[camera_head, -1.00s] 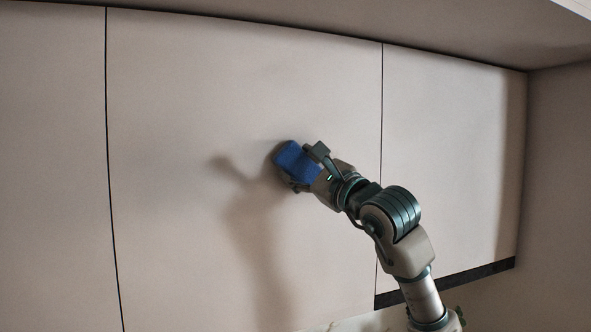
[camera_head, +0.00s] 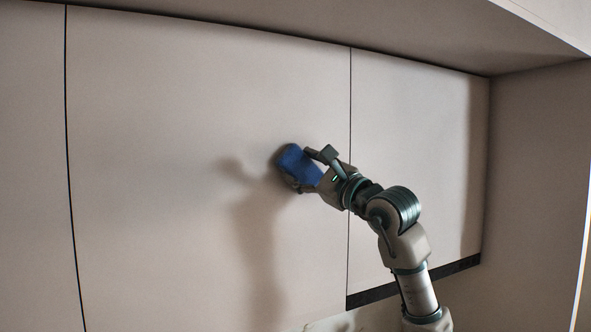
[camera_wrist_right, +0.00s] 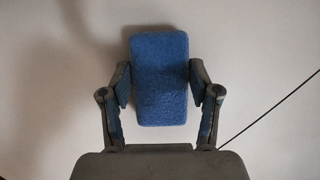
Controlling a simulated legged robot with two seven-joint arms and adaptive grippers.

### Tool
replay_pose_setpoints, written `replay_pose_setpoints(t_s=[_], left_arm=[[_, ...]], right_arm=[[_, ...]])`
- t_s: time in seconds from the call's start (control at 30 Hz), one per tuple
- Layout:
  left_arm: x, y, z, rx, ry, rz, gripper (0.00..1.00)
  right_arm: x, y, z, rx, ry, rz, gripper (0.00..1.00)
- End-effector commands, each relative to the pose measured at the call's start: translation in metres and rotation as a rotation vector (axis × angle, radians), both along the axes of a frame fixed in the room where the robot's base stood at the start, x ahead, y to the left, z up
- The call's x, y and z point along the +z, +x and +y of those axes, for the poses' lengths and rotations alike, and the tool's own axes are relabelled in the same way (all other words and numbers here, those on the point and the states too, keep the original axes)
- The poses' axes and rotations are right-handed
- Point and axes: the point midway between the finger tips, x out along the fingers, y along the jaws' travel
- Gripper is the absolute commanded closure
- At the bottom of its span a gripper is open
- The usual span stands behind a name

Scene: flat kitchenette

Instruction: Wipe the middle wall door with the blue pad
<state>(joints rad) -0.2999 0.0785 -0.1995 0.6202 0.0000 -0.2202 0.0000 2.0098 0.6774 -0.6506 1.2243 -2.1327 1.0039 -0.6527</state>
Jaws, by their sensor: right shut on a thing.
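The middle wall door (camera_head: 160,130) is a plain pale panel between two dark vertical seams in the head view. My right gripper (camera_head: 302,168) is in front of its right part, shut on the blue pad (camera_head: 297,163). In the right wrist view the blue pad (camera_wrist_right: 160,80) stands upright between the two fingers of the gripper (camera_wrist_right: 160,88), with the pale door surface behind it. The pad is at or very near the door; I cannot tell whether it touches. My left gripper is not in view.
A right wall door (camera_head: 415,160) lies past the right seam, and a left door panel (camera_head: 30,170) past the left seam. A ledge (camera_head: 400,30) runs along the top. A side wall (camera_head: 535,190) closes the right. The door's left part is clear.

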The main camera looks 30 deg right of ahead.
Motion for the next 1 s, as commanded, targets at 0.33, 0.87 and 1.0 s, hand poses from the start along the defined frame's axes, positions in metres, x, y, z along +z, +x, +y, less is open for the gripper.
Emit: replay_pose_setpoints(t_s=[0.33,0.87,1.0], left_arm=[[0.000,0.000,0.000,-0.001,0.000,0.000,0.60],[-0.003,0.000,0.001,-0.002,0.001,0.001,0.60],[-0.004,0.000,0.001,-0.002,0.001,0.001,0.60]], right_arm=[[0.000,-0.001,-0.031,-0.002,0.002,0.002,0.66],[-0.001,0.001,-0.004,-0.001,-0.003,0.002,0.66],[-0.001,0.001,0.004,0.001,-0.003,0.002,0.66]])
